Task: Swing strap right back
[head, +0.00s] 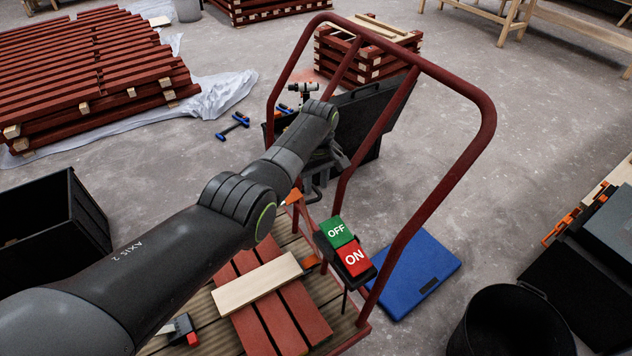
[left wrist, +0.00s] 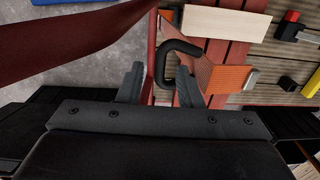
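The orange strap (left wrist: 235,78) runs across the red planks in the left wrist view. Short orange parts of it (head: 293,198) show behind the sign in the head view; the rest is hidden. A black loop (left wrist: 182,46) lies at the strap's near end, by the red frame post. My left gripper (left wrist: 160,76) is open, with a gap between its fingers. One leg of the loop shows in or just beyond that gap; I cannot tell whether it touches. In the head view the gripper (head: 327,165) is at the red hoop, partly hidden. My right gripper is not in view.
The red tubular hoop (head: 440,80) of the cart rises around my left arm. A green OFF and red ON box (head: 344,250) hangs close by. A pale batten (head: 257,284) lies across red planks on the deck.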

